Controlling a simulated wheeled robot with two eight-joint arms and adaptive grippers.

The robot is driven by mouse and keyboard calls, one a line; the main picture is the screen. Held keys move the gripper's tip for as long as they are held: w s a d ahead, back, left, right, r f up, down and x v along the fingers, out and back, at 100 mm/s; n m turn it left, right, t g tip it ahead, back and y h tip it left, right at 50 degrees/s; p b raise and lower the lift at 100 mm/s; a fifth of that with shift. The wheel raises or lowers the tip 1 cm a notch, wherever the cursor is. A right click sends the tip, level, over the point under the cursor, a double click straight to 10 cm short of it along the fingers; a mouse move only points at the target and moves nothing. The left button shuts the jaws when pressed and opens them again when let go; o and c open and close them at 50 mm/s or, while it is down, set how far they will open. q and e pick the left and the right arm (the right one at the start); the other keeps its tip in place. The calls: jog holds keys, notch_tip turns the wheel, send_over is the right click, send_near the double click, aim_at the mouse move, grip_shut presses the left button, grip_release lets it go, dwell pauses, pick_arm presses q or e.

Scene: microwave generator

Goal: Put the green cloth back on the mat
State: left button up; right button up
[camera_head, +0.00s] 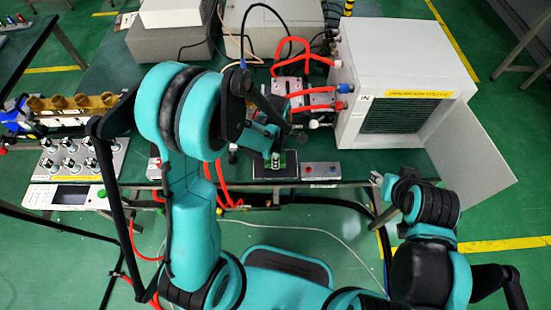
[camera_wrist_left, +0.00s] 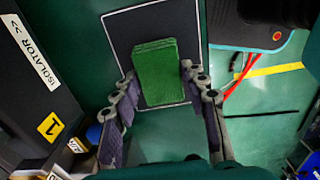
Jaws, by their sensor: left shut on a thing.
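The green cloth (camera_wrist_left: 155,72) is a folded rectangular pad between the two fingers of my left gripper (camera_wrist_left: 158,80), which is shut on it. In the left wrist view the cloth overlaps the dark mat with a thin white border (camera_wrist_left: 128,28). I cannot tell whether it touches the mat. In the head view the mat (camera_head: 262,172) lies at the table's front edge. Part of the cloth (camera_head: 277,158) shows there under my left gripper (camera_head: 276,150). The tip of my right arm (camera_head: 377,179) is small at the right, apart from the cloth, and its jaws are unclear.
A control box with red and green buttons (camera_head: 321,170) sits right of the mat. The white microwave generator (camera_head: 400,70) stands behind it with its door panel (camera_head: 470,165) open. Red hoses (camera_head: 290,65) run behind. A rack with knobs (camera_head: 75,160) is at the left.

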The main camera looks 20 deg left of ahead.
pick_arm(q)
jog(key=shift+f, duration=0.7)
jog(key=shift+r, duration=0.1)
jog(key=shift+c, duration=0.4)
jog(key=o, duration=1.1)
notch_tip(320, 180, up, 11)
jog(key=p, duration=0.4)
jog(key=s+a+r+m+t, duration=0.1)
jog(key=s+r+m+t, duration=0.1)
jog(key=m, duration=0.5)
jog(key=s+a+r+m+t, duration=0.2)
jog(key=s+r+m, duration=0.2)
jog(key=r+m, duration=0.3)
jog(key=s+a+r+m+t, duration=0.1)
jog(key=s+r+m+t, duration=0.2)
jog(key=m, duration=0.4)
jog(key=shift+s+a+r, duration=0.35)
jog(key=shift+s+r, duration=0.25)
jog(key=shift+r, duration=0.05)
